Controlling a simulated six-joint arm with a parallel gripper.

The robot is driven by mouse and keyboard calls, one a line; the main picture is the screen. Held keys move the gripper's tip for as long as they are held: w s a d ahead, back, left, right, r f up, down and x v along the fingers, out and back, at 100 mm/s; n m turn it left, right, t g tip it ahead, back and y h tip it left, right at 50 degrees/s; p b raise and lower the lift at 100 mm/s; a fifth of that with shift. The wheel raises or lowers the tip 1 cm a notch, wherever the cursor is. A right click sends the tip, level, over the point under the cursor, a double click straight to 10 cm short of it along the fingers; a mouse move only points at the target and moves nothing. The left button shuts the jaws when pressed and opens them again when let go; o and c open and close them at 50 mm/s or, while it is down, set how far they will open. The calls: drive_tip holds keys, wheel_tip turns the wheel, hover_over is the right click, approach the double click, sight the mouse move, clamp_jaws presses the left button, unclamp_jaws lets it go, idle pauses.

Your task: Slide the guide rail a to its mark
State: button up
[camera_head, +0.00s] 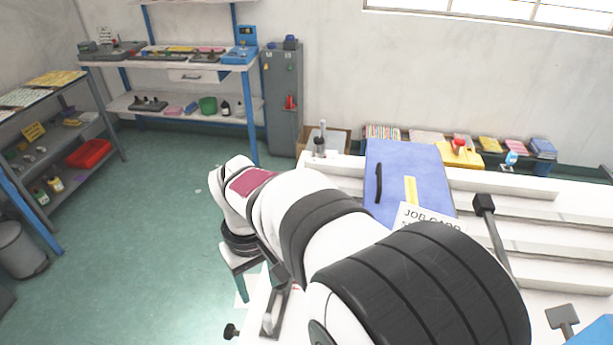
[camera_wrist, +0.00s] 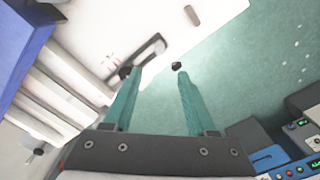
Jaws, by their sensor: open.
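My gripper (camera_head: 258,281) points down at the left edge of the white worktop in the head view, partly hidden by my arm. In the wrist view its two teal fingers (camera_wrist: 160,74) are apart with nothing between them. A dark, slotted metal piece (camera_wrist: 151,52), which may be guide rail a, lies on the worktop beyond the left fingertip. It also shows beside the gripper in the head view (camera_head: 275,307). A black knob (camera_wrist: 177,65) sits at the worktop edge, just beyond the right fingertip; it shows in the head view too (camera_head: 232,330). I cannot make out the mark clearly.
A blue panel (camera_head: 405,170) with a black handle and a job card (camera_head: 425,215) stand behind my arm. White stepped ledges (camera_head: 540,235) and a black-headed lever (camera_head: 484,205) are at right. Open green floor (camera_head: 150,240) lies left of the worktop.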

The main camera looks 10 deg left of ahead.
sight(267, 318)
wheel_tip(267, 318, down, 15)
drive_tip(key=shift+d+r, duration=0.1)
drive_tip(key=shift+d, duration=0.05)
clamp_jaws()
